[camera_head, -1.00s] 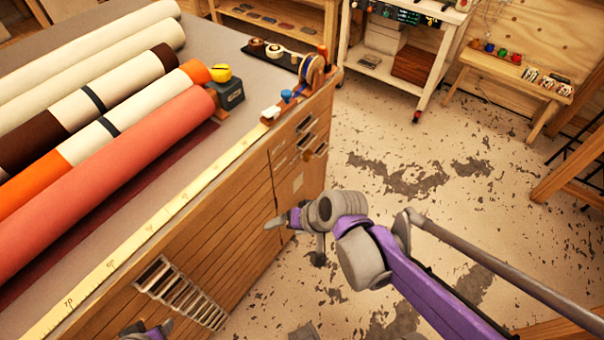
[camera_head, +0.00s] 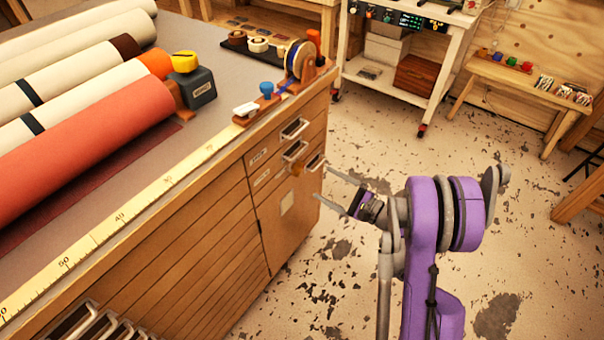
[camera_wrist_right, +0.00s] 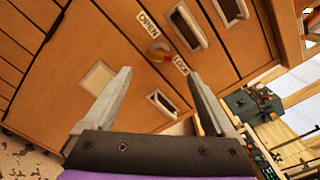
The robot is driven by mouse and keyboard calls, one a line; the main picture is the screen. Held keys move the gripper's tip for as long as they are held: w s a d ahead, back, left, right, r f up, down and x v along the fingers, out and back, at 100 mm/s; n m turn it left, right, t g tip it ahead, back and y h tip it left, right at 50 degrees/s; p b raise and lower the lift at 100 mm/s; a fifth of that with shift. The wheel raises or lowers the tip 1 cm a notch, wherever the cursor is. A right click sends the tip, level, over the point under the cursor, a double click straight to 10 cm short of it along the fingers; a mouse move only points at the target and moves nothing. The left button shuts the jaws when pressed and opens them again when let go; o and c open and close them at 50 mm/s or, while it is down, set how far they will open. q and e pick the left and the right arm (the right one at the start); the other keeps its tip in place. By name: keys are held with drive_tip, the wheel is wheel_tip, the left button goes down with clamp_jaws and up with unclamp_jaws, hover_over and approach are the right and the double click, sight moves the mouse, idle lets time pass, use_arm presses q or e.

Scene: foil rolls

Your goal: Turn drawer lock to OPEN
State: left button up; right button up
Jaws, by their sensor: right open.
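The drawer lock (camera_wrist_right: 160,51) is a small orange-and-red knob on the wooden cabinet front. In the right wrist view it sits between an OPEN label (camera_wrist_right: 148,23) and a LOCK label (camera_wrist_right: 181,66); which label it points to is unclear. In the head view the lock (camera_head: 297,168) shows tiny, near the drawer handles. My right gripper (camera_head: 321,181) is open and empty, to the right of the cabinet in the head view. In the right wrist view the lock lies between and just beyond the fingertips (camera_wrist_right: 160,73), apart from them. My left gripper is out of view.
Metal drawer handles (camera_head: 295,129) stick out close to the lock. A pale plate (camera_head: 287,203) is on the door below. Fabric rolls (camera_head: 90,125) and a tape dispenser (camera_head: 196,85) lie on the cabinet top.

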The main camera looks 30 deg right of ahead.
sight(301, 171)
drive_tip(key=x, duration=0.9)
drive_tip(key=shift+b, duration=0.35)
drive_tip(key=c, duration=1.4)
